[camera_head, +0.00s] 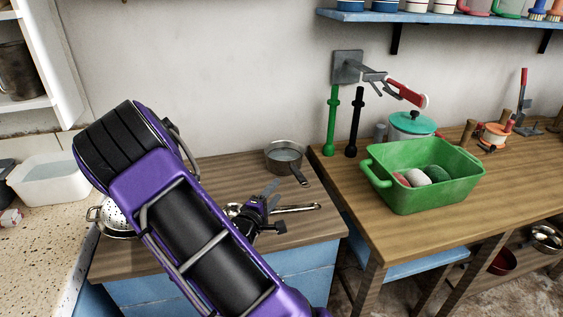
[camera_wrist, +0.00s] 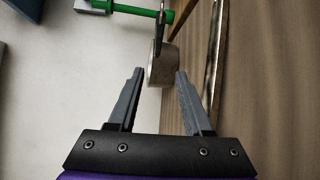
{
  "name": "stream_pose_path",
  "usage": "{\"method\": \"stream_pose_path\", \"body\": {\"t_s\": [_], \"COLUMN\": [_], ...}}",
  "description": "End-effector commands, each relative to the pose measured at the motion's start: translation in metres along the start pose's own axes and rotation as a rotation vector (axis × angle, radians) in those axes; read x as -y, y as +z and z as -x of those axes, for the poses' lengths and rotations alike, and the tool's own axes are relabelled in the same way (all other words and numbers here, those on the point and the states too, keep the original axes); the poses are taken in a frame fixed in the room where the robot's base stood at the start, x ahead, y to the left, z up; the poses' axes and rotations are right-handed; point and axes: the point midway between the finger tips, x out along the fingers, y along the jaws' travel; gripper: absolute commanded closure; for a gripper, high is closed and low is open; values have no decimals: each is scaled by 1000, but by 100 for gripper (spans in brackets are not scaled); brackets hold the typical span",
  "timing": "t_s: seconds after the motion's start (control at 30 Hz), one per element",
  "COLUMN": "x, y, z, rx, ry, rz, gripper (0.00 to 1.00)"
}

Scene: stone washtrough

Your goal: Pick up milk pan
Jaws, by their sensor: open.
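The milk pan (camera_head: 285,157) is a small grey metal pan with a dark handle pointing toward the front right. It stands upright at the back right of the wooden counter, by the wall. My gripper (camera_head: 274,207) is open and empty above the counter, in front of the pan and apart from it. In the wrist view, the pan's side (camera_wrist: 162,68) shows ahead, between the two grey fingertips of my gripper (camera_wrist: 159,73). Its handle runs up the picture there. My arm hides part of the counter in the head view.
A metal colander (camera_head: 112,221) and a long-handled metal utensil (camera_head: 295,209) lie on the counter near my arm. The table at right holds a green basin (camera_head: 430,190), a teal-lidded pot (camera_head: 412,124) and green and black upright posts. The counter right of the pan is clear.

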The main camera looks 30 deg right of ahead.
Motion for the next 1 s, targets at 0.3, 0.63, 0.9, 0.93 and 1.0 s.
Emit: {"method": "stream_pose_path", "body": {"t_s": [0.3,0.63,0.9,0.93,1.0], "x": [0,-1,-4,-4,-4], "y": [2,1,8,9,9], "z": [-67,-114,-142,-147,-157], "rx": [4,1,4,4,2], "ry": [2,1,1,2,2], "rz": [-6,-6,-7,-7,-6], "gripper": [50,50,50,50,50]}}
